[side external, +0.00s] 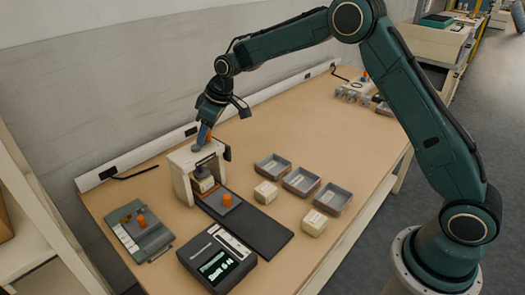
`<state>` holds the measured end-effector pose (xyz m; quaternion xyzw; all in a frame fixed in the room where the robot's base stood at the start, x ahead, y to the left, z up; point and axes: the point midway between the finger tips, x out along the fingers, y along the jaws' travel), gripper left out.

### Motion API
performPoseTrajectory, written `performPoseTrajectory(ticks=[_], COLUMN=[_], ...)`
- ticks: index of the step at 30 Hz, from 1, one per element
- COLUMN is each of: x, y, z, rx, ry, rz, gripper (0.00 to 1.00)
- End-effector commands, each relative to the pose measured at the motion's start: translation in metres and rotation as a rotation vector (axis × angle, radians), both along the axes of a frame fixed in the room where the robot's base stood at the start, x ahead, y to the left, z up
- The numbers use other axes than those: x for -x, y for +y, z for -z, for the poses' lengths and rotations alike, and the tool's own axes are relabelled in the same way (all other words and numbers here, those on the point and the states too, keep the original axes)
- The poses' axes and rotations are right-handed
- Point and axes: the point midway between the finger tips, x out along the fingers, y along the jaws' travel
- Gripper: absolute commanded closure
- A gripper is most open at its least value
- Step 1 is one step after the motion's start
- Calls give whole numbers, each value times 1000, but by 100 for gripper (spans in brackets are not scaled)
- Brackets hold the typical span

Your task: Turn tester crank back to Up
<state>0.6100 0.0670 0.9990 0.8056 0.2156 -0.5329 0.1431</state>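The tester (182,180) is a cream arch-shaped frame at the left of the table, with a dark and cream part under its top beam. A dark slab (262,232) runs out from its foot, with a grey plate and an orange cylinder (228,200) at the near end of the arch. My gripper (205,140) points down at the top of the tester, where a small orange part shows beside the fingers. The crank cannot be made out clearly, so its direction cannot be told. The fingers are too small and covered to show whether they are open or shut.
A black box with a lit green screen (218,266) stands at the front. A grey panel with an orange knob (155,238) lies left. Three grey trays (300,181) and two cream blocks (313,222) sit right of the slab. Clear containers (352,92) stand far back; the middle table is clear.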

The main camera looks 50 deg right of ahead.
Motion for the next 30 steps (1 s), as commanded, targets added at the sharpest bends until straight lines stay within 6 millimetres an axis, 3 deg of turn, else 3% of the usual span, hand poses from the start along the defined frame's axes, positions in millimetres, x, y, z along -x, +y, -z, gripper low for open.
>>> performPoseTrajectory(ticks=[30], x=[0], y=[0], z=[-50], rx=[0], ry=[1], rz=[1], gripper=[60])
